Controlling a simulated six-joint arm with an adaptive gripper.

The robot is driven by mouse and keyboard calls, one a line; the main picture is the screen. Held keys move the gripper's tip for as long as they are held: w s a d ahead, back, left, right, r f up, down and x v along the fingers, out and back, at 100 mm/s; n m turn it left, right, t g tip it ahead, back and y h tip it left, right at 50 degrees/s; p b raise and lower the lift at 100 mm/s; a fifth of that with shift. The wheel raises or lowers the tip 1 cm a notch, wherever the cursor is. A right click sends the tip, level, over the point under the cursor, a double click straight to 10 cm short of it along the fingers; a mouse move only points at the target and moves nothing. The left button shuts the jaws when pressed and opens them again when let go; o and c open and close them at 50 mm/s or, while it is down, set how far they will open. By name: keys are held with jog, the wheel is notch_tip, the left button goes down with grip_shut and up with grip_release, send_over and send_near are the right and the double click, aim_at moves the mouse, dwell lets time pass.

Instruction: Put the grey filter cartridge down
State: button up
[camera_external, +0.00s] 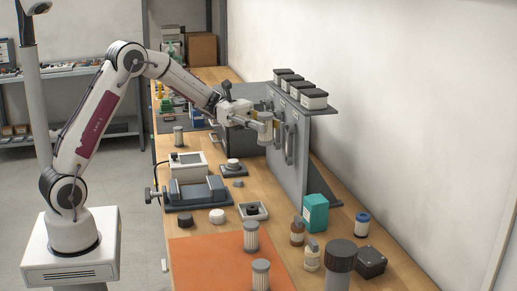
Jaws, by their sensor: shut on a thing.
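My gripper (258,124) reaches out level over the bench, in front of the grey upright panel. It is shut on a small pale grey-beige cylinder (266,128), which looks like the grey filter cartridge. The fingers cover part of it. It is held upright, well above the bench top. Similar pleated cartridges stand upright on the bench: one at the orange mat's far right edge (251,237), one nearer the front (260,275), and one farther back on the left (178,137).
An orange mat (205,262) lies at the front left. A vise-like blue-grey fixture (198,196), a white box-shaped device (187,168) and a small square tray (253,211) stand on the bench (283,238). A teal box (315,212), bottles and a dark-capped cylinder (340,262) crowd the right.

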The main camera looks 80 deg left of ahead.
jog(key=s+d+m+g, duration=0.9)
jog(key=s+d+g, duration=0.5)
jog(key=s+d, duration=0.95)
notch_tip(320, 180, down, 17)
jog(key=w+d, duration=0.1)
jog(key=w, duration=0.1)
jog(key=shift+f, duration=3)
jog(key=shift+f, duration=0.1)
jog(key=shift+f, duration=1.8)
jog(key=shift+f, duration=0.15)
